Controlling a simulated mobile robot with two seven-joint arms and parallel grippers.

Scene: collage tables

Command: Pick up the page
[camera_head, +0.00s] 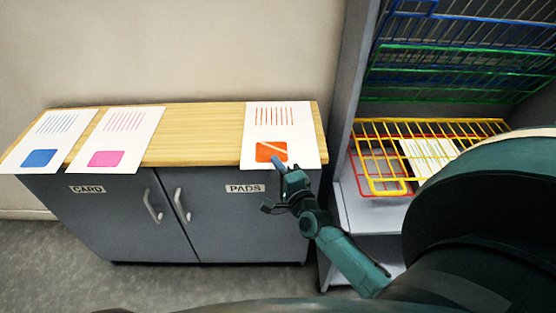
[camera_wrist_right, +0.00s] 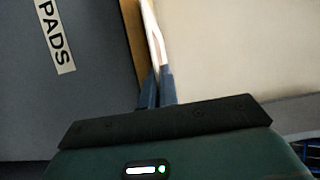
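The page with red strokes and an orange patch (camera_head: 285,135) lies at the right end of the wooden cabinet top, its near edge reaching over the front edge. My right gripper (camera_head: 281,167) is at that near edge, by the orange patch. In the right wrist view the two fingers (camera_wrist_right: 158,88) are close together, one on each side of the page's thin white edge (camera_wrist_right: 157,42), and look shut on it. The page looks slightly bent there. The fingertips are partly hidden in the head view. My left gripper is not in view.
A page with a pink patch (camera_head: 117,138) and one with a blue patch (camera_head: 50,139) lie on the left of the cabinet top (camera_head: 200,130). At right stands a grey shelf unit (camera_head: 347,110) with a yellow wire rack (camera_head: 380,150), a sheet inside. The top's middle is clear.

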